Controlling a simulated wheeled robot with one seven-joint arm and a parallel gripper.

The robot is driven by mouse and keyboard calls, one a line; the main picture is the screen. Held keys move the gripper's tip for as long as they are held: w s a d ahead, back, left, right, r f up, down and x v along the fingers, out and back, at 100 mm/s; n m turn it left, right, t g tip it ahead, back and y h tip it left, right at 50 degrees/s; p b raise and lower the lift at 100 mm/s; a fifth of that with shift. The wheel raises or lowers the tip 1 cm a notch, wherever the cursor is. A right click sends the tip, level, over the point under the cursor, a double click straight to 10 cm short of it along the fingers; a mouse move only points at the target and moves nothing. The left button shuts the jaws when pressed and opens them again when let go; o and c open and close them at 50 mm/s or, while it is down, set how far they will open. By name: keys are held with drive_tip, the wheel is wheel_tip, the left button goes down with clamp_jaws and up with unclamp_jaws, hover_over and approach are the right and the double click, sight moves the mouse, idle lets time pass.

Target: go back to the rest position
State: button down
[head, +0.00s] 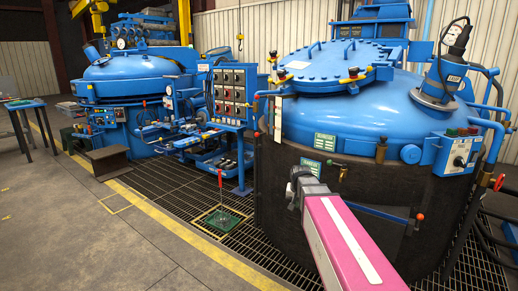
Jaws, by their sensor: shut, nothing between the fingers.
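My gripper (297,181) shows small and grey at the far end of my pink arm, in the lower middle of the head view. It is shut with nothing held. It appears in front of the dark side wall of the near blue pit furnace (328,185), below its green label plates. I cannot tell whether it touches the wall or how far off it is. The fingertips are too small to make out clearly.
The near furnace has a blue lid (335,62) and a control box (458,152) at right. A blue control panel (230,97) stands left of it. A second furnace (135,75) is farther back. Metal grating (180,190) surrounds them; the concrete floor (70,235) at left is clear.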

drive_tip(key=s+d+f+n+g, duration=0.1)
drive_tip(key=s+f, duration=0.5)
drive_tip(key=s, duration=0.3)
drive_tip(key=s+d+f+n+g, duration=0.1)
drive_tip(key=s+f+g, duration=0.1)
drive_tip(key=s+f, duration=0.4)
drive_tip(key=s, duration=0.3)
drive_tip(key=shift+d+f, duration=0.2)
drive_tip(key=shift+d, duration=0.15)
drive_tip(key=shift+s, duration=0.1)
